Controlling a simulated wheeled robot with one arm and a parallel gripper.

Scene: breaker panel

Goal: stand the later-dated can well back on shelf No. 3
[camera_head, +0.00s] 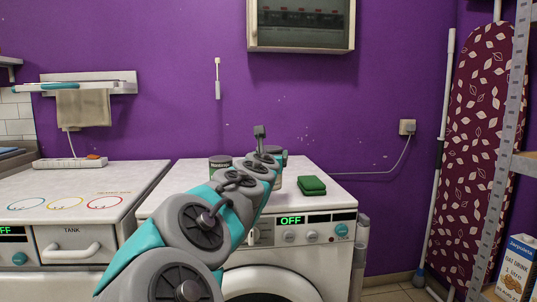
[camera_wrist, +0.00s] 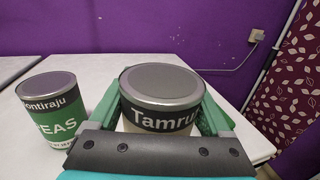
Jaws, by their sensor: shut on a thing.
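My gripper (camera_wrist: 160,112) is shut around a can with a grey lid and a dark band reading "Tamru..." (camera_wrist: 160,118), its green fingers on either side. In the head view my arm reaches over the washing machine and mostly hides this can. A second can, green with "PEAS" and a dark band (camera_wrist: 52,112), stands upright to the left of the held can, apart from it. It also shows in the head view (camera_head: 220,163). I cannot read a date on either can. No shelf number is readable.
The white washing machine top (camera_head: 335,197) bears a green folded cloth or pad (camera_head: 311,186). At the right are a metal shelf upright (camera_head: 508,150), a shelf edge (camera_head: 526,166), a carton (camera_head: 517,268) and a leaf-patterned ironing board (camera_head: 480,140). Another white appliance (camera_head: 90,187) stands left.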

